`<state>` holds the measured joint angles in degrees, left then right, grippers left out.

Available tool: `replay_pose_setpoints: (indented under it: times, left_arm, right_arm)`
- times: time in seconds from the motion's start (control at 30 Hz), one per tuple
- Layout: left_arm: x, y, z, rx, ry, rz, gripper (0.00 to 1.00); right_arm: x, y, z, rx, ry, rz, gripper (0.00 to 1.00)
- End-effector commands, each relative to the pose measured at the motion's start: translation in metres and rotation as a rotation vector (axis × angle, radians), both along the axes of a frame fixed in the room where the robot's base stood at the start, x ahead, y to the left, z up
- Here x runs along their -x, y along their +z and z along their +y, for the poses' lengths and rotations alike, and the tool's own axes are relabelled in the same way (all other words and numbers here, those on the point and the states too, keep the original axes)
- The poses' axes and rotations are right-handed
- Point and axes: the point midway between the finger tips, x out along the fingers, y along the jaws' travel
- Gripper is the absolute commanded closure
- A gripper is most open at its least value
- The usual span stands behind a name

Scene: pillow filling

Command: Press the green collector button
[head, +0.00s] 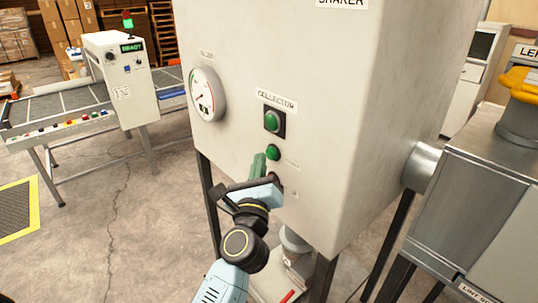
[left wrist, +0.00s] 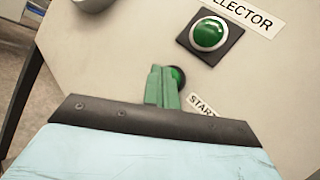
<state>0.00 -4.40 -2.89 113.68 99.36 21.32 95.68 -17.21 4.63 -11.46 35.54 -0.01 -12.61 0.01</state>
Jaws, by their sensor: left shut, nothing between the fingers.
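The collector panel (head: 235,60) is a pale grey cabinet face. A larger round green light or button (head: 271,120) on a black square plate sits under the COLLECTOR label; it also shows in the left wrist view (left wrist: 209,35). Below it is a smaller green button (head: 273,152), partly hidden by my fingers in the left wrist view (left wrist: 178,76), with a START label beside it. My left gripper (head: 260,160) is shut and empty, its green fingertips just left of and below the smaller button in the head view. I cannot tell whether they touch it. My right gripper is not in view.
A round gauge (head: 206,94) protrudes on the panel's left. A metal duct (head: 422,166) joins the cabinet to a steel unit (head: 470,190) on the right. A conveyor with a control box (head: 122,85) stands at the back left. Dark cabinet legs stand below.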

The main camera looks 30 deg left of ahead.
Motion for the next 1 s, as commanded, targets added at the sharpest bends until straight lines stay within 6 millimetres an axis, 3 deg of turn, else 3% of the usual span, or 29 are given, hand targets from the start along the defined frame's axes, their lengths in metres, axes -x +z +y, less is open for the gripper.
replay_pose_setpoints:
  times: [1.0]
  left_arm:
    - [-0.0094,-0.0001,-0.0038,0.000,0.000,0.000,1.00]
  right_arm:
    - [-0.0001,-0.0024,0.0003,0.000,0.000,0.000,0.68]
